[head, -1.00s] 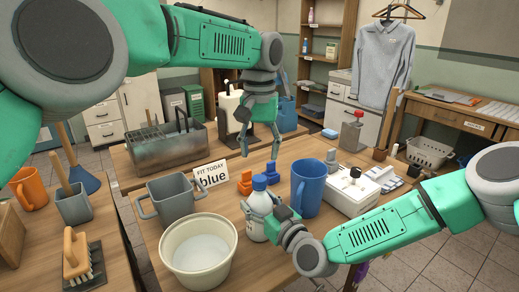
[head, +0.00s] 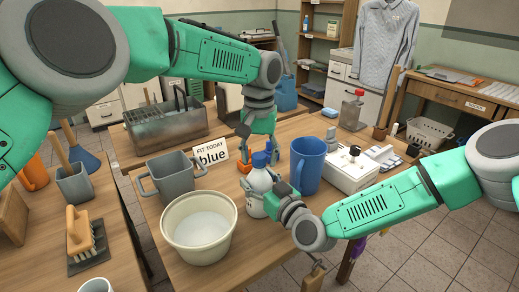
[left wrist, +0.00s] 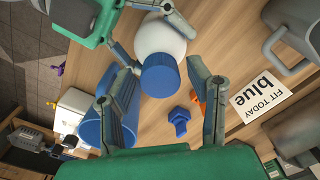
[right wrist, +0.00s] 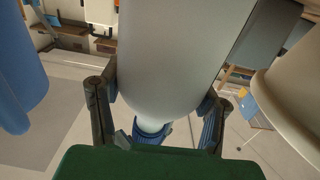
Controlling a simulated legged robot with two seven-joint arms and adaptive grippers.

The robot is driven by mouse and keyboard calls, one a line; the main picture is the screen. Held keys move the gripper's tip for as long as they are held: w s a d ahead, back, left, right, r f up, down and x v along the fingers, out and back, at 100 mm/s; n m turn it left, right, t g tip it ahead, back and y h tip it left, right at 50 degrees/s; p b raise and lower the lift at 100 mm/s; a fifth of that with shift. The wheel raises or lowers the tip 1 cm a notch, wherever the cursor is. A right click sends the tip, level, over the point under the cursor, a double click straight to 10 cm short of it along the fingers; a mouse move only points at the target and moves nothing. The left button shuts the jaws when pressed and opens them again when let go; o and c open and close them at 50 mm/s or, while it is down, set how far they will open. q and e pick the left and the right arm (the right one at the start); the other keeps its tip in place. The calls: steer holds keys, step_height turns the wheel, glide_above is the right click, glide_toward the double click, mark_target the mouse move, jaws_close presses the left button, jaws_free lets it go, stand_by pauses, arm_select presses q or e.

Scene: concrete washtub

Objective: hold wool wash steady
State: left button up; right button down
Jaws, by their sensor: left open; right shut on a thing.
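The wool wash is a white bottle (head: 255,203) with a blue cap (head: 260,160), upright on the table. My right gripper (head: 274,199) is shut on its body from the right. In the right wrist view the pale bottle (right wrist: 172,55) fills the space between the fingers. My left gripper (head: 259,146) is open above the bottle. In the left wrist view its spread fingers (left wrist: 158,68) stand on both sides of the blue cap (left wrist: 160,76), with gaps showing beside it.
A blue jug (head: 308,168) stands close right of the bottle. A cream basin (head: 170,232) is at front left, with a grey two-handled pot (head: 168,176) behind it. A "blue" sign (head: 212,153) stands behind. A white boxy device (head: 347,171) is farther right.

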arm_select(q)
jaws_close()
steer(key=shift+o, duration=1)
jaws_free()
step_height(320, 180, up, 12)
steer(key=shift+w, duration=0.15)
steer(key=shift+d, duration=0.1)
